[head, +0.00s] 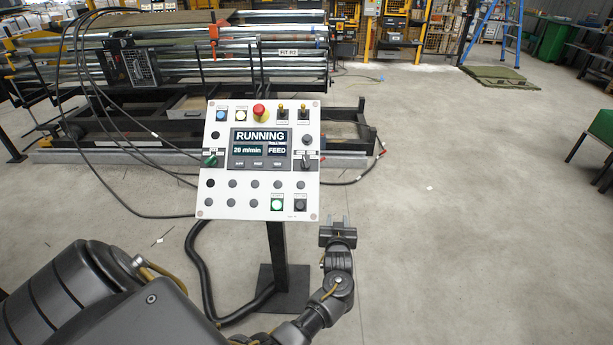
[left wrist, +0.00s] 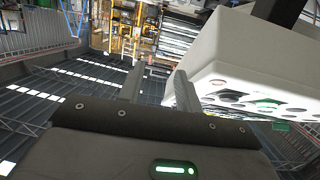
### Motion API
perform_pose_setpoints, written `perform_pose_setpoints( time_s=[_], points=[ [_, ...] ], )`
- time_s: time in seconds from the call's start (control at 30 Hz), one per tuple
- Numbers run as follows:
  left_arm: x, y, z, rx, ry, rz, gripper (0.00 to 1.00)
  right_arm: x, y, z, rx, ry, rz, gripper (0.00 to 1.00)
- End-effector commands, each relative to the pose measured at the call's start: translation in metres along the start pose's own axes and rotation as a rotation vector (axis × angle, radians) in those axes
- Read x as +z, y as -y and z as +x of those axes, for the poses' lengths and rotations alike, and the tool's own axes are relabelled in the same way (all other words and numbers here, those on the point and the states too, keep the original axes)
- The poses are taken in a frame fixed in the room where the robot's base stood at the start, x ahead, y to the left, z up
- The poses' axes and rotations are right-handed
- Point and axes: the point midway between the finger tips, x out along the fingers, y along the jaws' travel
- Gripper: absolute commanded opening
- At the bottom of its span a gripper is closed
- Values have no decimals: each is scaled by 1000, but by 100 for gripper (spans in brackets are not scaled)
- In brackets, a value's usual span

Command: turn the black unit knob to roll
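The white control panel (head: 222,180) stands on a dark post in the middle of the head view. Its screen (head: 260,148) reads RUNNING, 20 m/min and FEED. The black knob (head: 306,162) is on the panel's right side, beside the screen; its label is too small to read. A green knob (head: 209,161) is on the left side. My left gripper (head: 338,220) is below and right of the panel's lower right corner, apart from it. In the left wrist view its two fingers (left wrist: 158,80) are apart with nothing between them. My right gripper is out of view.
The panel's white housing (left wrist: 250,55) fills the upper right of the left wrist view, close to the fingers. A red stop button (head: 259,111) is at the panel's top. The roller machine (head: 180,60) stands behind, with hanging cables.

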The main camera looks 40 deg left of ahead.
Motion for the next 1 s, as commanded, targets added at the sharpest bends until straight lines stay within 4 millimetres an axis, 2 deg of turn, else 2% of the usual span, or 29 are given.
perform_pose_setpoints(
  time_s=[0.03, 0.1, 0.2, 0.23, 0.3, 0.43, 0.57, 1.0],
  points=[
    [-34, 10, 5, -63, -66, -65, 35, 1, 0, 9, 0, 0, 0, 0],
    [-74, 31, 3, -154, -132, -135, 35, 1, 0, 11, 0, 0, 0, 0],
    [-108, 56, -3, -248, -191, -209, 35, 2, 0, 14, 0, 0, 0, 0],
    [-114, 60, -4, -266, -201, -223, 35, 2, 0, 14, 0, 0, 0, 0],
    [-123, 68, -7, -295, -215, -245, 35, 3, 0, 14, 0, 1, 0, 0],
    [-127, 72, -8, -310, -221, -253, 35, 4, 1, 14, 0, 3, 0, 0],
    [-129, 75, -1, -308, -222, -251, 35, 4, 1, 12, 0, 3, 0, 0],
    [-142, 100, 70, -307, -219, -248, 35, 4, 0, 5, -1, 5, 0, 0]
  ],
)
